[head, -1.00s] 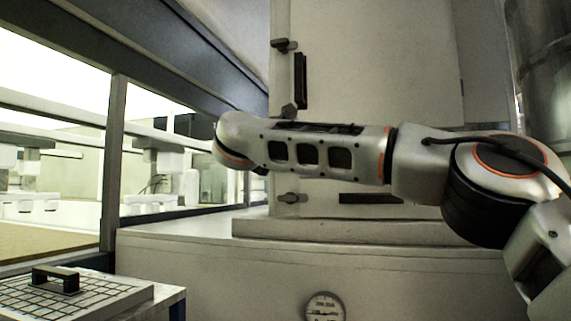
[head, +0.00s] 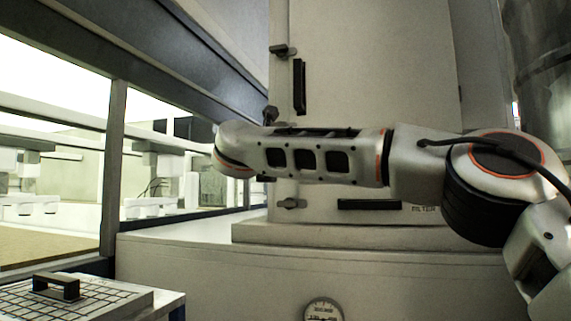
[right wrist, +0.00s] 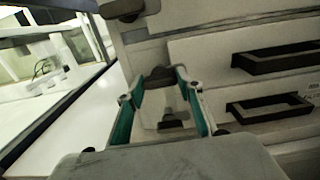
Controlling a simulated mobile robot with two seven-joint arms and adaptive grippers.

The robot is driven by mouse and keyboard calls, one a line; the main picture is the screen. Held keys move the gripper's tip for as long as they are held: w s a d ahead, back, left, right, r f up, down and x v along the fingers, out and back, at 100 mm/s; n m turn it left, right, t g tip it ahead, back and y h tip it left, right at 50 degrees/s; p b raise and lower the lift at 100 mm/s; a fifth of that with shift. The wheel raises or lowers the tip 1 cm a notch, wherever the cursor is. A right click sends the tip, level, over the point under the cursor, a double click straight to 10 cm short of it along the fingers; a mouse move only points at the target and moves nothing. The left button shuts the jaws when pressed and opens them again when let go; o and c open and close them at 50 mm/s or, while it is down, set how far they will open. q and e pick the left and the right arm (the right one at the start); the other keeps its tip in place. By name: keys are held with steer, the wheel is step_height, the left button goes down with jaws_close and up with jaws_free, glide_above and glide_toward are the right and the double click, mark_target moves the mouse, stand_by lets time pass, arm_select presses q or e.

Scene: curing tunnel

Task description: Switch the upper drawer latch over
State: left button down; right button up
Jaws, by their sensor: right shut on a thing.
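The cabinet front shows in both views. In the right wrist view, my right gripper (right wrist: 160,82) reaches to the cabinet with its teal-padded fingers on either side of a small dark latch (right wrist: 160,72), left of the upper drawer handle (right wrist: 275,58). It is shut on this latch. A lower latch (right wrist: 172,118) shows between the fingers, level with the lower drawer handle (right wrist: 270,105). In the head view, my right arm crosses from the right and hides the upper drawer and the gripped latch. The lower latch (head: 291,203) lies horizontal. My left gripper is out of view.
A door handle (head: 299,87) and a door latch (head: 285,50) are above my arm. A glazed tunnel with a dark frame post (head: 113,165) runs along the left. A gridded plate (head: 110,300) with a black handle stands front left. A gauge (head: 323,310) is below.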

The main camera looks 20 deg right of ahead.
steer(key=o, duration=1.1)
steer(key=v, duration=1.2)
steer(key=shift+f, duration=0.1)
